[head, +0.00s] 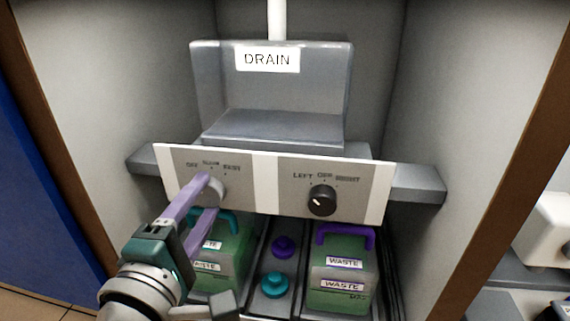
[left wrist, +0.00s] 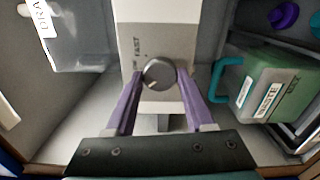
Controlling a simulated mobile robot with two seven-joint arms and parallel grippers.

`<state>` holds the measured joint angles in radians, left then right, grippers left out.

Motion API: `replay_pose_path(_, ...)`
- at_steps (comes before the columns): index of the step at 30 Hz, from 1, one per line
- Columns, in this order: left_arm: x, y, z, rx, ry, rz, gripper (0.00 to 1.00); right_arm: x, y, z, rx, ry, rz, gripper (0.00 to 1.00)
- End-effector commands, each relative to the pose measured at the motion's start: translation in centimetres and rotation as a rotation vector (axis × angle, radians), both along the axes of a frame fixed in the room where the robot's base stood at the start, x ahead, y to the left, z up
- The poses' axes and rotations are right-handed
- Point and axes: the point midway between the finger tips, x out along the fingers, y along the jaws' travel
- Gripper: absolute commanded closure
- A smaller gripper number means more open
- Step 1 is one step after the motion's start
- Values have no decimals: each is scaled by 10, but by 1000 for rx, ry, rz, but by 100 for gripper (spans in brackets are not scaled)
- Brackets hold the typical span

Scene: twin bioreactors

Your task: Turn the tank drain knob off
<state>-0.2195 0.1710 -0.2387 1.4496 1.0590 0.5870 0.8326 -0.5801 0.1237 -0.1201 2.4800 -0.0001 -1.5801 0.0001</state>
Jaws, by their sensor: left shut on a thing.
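The drain knob (head: 217,190) is a round grey dial on the left half of the control panel, below labels that read OFF, SLOW and FAST. My left gripper (head: 208,194) has its purple fingers on either side of this knob and is shut on it. In the left wrist view the knob (left wrist: 159,73) sits between the fingertips, with a pale pointer mark near its lower left edge. The exact setting is hard to read. The grey tank (head: 270,90) with the DRAIN label stands above the panel. My right gripper is not in view.
A black knob (head: 322,200) with LEFT and RIGHT labels is on the panel's right half. Green waste containers with a teal handle (head: 230,222) and a purple handle (head: 345,232) stand below. Teal (head: 275,285) and purple (head: 283,247) caps lie between them. Cabinet walls enclose both sides.

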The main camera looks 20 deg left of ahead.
Motion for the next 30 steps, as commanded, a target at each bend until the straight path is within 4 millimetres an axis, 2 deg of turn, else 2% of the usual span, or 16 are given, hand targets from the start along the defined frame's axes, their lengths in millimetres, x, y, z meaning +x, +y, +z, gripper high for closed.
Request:
replay_pose_path(9,0,0,0,-87,-20,0,100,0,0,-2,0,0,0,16)
replay_pose_path(23,0,0,0,-99,-24,0,100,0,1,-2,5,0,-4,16)
replay_pose_path(24,0,0,0,-99,-24,0,43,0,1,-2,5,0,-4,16)
replay_pose_path(30,0,0,0,-97,-23,0,20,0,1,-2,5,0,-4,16)
